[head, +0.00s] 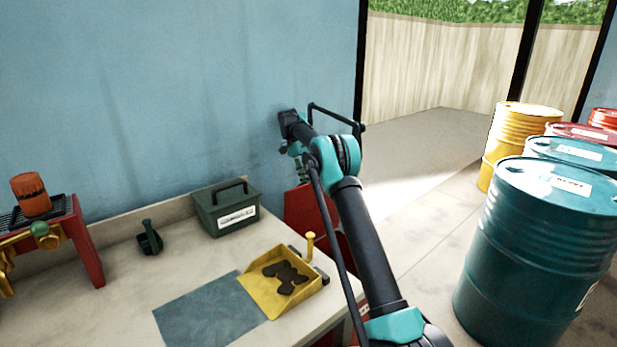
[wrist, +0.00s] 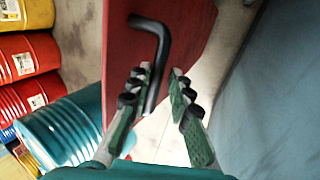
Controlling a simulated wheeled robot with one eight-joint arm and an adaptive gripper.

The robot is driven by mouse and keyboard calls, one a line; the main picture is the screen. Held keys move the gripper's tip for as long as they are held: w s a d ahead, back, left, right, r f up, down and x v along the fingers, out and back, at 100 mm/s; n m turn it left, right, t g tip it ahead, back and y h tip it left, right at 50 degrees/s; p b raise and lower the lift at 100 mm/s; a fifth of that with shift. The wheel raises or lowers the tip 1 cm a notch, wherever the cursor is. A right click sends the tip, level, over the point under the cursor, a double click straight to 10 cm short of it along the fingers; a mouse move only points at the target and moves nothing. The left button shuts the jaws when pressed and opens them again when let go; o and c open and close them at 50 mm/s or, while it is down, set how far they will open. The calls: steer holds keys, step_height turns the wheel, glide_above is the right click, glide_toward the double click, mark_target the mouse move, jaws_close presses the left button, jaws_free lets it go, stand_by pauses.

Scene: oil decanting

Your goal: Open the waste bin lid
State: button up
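The red waste bin (head: 306,208) stands behind the right end of the workbench, partly hidden by my arm and the bench. In the wrist view its red lid (wrist: 192,28) fills the upper middle, with a bent black handle (wrist: 160,50) on it. I cannot tell from these views whether the lid is raised. My gripper (wrist: 162,82) is open, its two green-padded fingers apart. The handle's lower end reaches between the fingers, closer to the left one; contact is unclear. In the head view my gripper (head: 298,165) points down above the bin, mostly hidden by my arm.
The workbench (head: 120,300) holds a yellow dustpan (head: 258,290) with dark pieces, a green metal box (head: 215,200), a dark scoop (head: 149,240) and a red stand (head: 88,250). A blue wall (head: 200,80) is close behind. Teal drums (head: 535,250) stand right, beyond open floor.

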steer(key=shift+o, duration=1.1)
steer(key=shift+w+a+f, duration=0.25)
steer(key=shift+w+f, duration=0.05)
steer(key=shift+f, duration=0.3)
steer(key=shift+o, duration=0.7)
steer(key=shift+s+d+r, duration=0.1)
steer(key=shift+s+r, duration=0.1)
steer(key=shift+r, duration=0.1)
steer(key=shift+d, duration=0.1)
step_height(320, 180, up, 10)
